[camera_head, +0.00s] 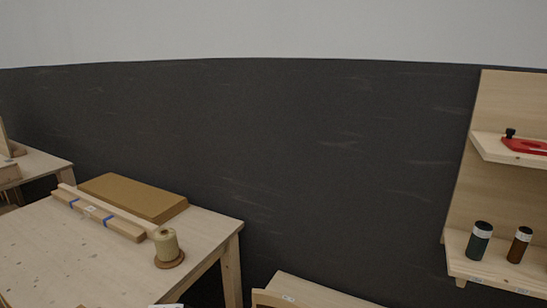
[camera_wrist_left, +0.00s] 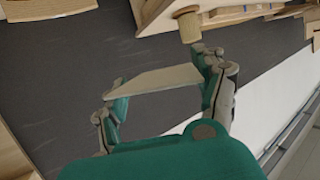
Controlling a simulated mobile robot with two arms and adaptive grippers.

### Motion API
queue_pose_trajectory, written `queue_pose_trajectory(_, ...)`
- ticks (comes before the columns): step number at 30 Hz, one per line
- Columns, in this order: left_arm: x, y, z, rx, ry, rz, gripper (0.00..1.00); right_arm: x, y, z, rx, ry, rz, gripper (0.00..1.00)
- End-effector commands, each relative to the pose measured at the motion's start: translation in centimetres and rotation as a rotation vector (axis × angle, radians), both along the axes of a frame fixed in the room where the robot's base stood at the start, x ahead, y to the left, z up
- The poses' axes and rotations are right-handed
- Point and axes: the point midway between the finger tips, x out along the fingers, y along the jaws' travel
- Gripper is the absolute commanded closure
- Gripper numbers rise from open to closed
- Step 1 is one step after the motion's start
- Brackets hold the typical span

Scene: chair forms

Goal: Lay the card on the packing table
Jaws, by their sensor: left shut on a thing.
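My left gripper (camera_wrist_left: 156,83), green with grey fingers, shows in the left wrist view. It is shut on a thin beige card (camera_wrist_left: 152,80), which spans between its fingertips, clear of any surface. A pale wooden table (camera_head: 110,270), which looks like the packing table, stands at the lower left of the head view. A small pale edge at the bottom of the head view is too cut off to identify. My right gripper is in neither view.
On the table are a flat brown cardboard piece (camera_head: 135,197), wooden strips with blue bands (camera_head: 100,213) and a twine spool (camera_head: 167,246). The table's front left is mostly bare. A wall shelf (camera_head: 490,273) with two dark bottles and a red tool is at right.

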Motion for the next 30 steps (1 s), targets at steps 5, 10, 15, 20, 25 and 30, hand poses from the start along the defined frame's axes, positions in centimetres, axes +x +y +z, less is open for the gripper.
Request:
queue_pose_trajectory(5,-1.6,-2.5,0.8,-0.002,0.0,-0.067,0.47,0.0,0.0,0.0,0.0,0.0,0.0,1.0)
queue_pose_trajectory(10,-1.8,-2.9,1.0,0.001,0.0,-0.081,0.47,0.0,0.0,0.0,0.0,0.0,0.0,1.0)
queue_pose_trajectory(15,-1.8,-3.1,1.0,0.003,0.0,-0.096,0.47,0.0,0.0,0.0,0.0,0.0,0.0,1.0)
queue_pose_trajectory(20,-1.8,-4.8,1.3,0.005,-0.002,-0.207,0.47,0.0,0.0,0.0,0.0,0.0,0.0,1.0)
queue_pose_trajectory(25,-1.7,-8.0,1.7,0.008,-0.002,-0.416,0.47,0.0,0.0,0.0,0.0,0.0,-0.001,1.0)
queue_pose_trajectory(30,-1.6,-11.3,2.1,0.011,-0.004,-0.628,0.47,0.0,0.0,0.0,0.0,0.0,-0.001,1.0)
